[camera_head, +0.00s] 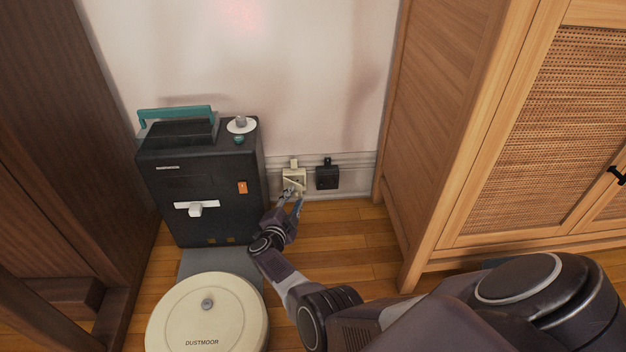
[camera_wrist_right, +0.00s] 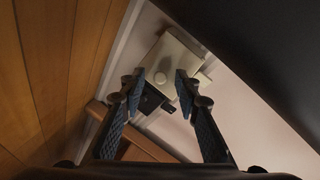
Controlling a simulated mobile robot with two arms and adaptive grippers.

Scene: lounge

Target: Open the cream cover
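The cream cover (camera_head: 292,178) is on a small box low on the back wall, right of the dark machine. In the right wrist view the cream cover (camera_wrist_right: 172,62) shows a small round knob, just beyond my fingertips. My right gripper (camera_head: 292,197) is in front of and just below it, hiding part of it. In the wrist view the two fingers of the right gripper (camera_wrist_right: 161,88) are apart with nothing held between them. Whether a finger touches the cover, I cannot tell. My left gripper is not in view.
A black wall box (camera_head: 327,178) sits right beside the cream one. The dark machine (camera_head: 200,180) with a teal handle stands left, behind a round cream robot vacuum (camera_head: 207,318). A wooden cabinet (camera_head: 440,130) stands right. Some wooden floor (camera_head: 350,235) is clear between.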

